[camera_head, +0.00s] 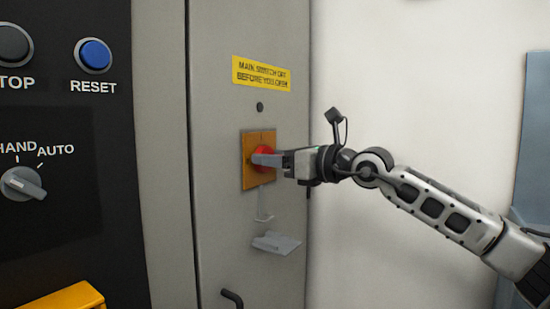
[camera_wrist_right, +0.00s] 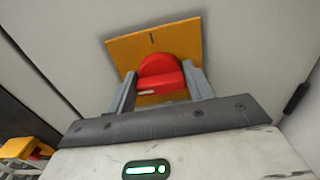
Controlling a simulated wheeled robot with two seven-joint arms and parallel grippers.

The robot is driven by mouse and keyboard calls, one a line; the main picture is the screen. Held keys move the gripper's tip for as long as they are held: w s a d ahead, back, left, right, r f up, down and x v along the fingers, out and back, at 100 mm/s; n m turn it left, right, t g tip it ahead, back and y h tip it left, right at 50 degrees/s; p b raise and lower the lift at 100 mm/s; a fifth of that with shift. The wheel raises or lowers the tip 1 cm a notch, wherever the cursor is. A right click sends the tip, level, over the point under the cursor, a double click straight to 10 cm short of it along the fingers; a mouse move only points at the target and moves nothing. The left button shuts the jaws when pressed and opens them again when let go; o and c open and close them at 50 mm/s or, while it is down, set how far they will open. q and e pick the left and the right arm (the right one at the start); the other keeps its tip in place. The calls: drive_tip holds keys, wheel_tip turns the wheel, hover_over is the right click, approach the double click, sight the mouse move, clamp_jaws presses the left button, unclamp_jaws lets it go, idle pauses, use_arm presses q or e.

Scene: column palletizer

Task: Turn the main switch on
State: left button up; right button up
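The main switch is a red rotary knob (camera_head: 264,161) on an orange-yellow plate (camera_head: 249,178) on the grey cabinet door. In the right wrist view the knob (camera_wrist_right: 160,72) has its grip bar lying roughly crosswise, with a small white mark near its left end. A dark mark stands at the top of the plate (camera_wrist_right: 125,52). My right gripper (camera_wrist_right: 162,85) is at the switch, one finger on each side of the knob. The fingers are very close to it; I cannot tell whether they press on it. My left gripper is not in view.
A yellow warning label (camera_head: 262,73) is above the switch. A hanging hook (camera_head: 264,213) and a grey bracket (camera_head: 277,243) are below it. At left, a black panel carries a blue RESET button (camera_head: 94,54) and a HAND/AUTO selector (camera_head: 22,183). A dark door handle (camera_head: 232,298) is low down.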

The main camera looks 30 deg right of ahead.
drive_tip(key=shift+f+m, duration=0.1)
drive_tip(key=shift+m, duration=0.2)
drive_tip(key=shift+m+b, duration=0.3)
drive_tip(key=shift+b, duration=0.1)
drive_tip(key=m+b, duration=0.1)
drive_tip(key=m, duration=0.2)
drive_tip(key=shift+d, duration=0.1)
drive_tip(key=m, duration=0.3)
drive_tip(key=shift+w+m+b, duration=0.1)
drive_tip(key=shift+m+b, duration=0.2)
drive_tip(key=shift+m, duration=0.1)
drive_tip(key=m, duration=0.5)
drive_tip(key=shift+d, duration=0.15)
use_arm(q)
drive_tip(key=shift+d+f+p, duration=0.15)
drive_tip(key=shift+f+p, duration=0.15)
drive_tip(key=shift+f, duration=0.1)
use_arm(e)
drive_tip(key=m, duration=0.4)
drive_tip(key=shift+f, duration=0.15)
drive_tip(key=shift+m, duration=0.4)
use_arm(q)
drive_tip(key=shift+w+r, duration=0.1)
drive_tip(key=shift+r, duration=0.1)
use_arm(e)
drive_tip(key=o, duration=1)
drive_tip(key=shift+c, duration=0.2)
